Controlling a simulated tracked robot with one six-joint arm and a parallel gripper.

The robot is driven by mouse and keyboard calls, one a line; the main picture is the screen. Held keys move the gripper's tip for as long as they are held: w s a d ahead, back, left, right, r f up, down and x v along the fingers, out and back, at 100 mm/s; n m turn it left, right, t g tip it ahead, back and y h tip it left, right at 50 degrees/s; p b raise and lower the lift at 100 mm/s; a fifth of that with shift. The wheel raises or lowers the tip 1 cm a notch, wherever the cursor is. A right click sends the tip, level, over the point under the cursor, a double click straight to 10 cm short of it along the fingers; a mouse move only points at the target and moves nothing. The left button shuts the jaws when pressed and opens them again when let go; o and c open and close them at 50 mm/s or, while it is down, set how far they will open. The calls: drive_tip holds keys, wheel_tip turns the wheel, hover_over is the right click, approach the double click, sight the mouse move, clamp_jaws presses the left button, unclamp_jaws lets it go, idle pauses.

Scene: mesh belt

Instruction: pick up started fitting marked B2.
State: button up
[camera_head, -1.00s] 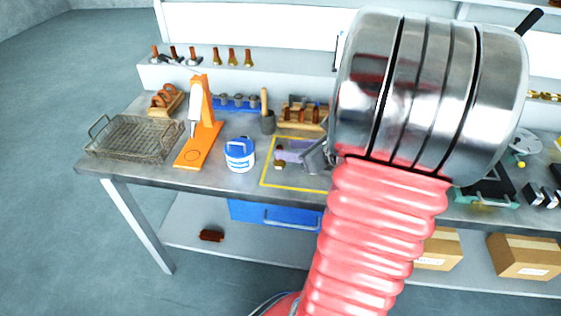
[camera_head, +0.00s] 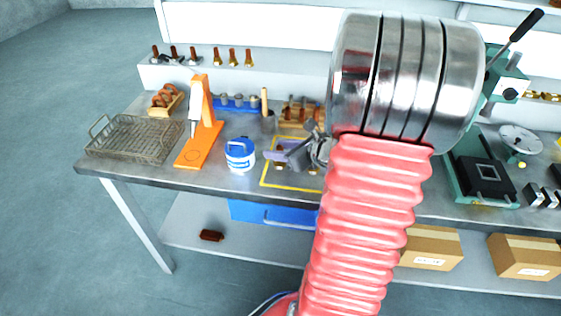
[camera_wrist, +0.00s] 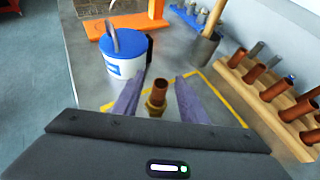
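A copper-tube fitting with a brass collar (camera_wrist: 157,97) stands upright inside the yellow-outlined area of the bench. No marking on it can be read. My gripper (camera_wrist: 157,95) has its two purple fingers apart, one on each side of this fitting in the wrist view. Gaps show between the fitting and both fingers, so nothing is gripped. The fitting's lower end is hidden by the gripper body. In the head view my gripper (camera_head: 284,152) is over the yellow-outlined area, partly hidden behind my arm.
A blue-lidded white tub (camera_wrist: 122,58) stands close to the left finger. A wooden rack (camera_wrist: 240,80) of copper fittings is to the right, and a grey cup (camera_wrist: 198,50) behind. An orange press (camera_head: 203,130) and wire basket (camera_head: 130,140) are further left. Several fittings stand on the shelf.

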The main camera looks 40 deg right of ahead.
clamp_jaws()
idle(0.4)
idle(0.4)
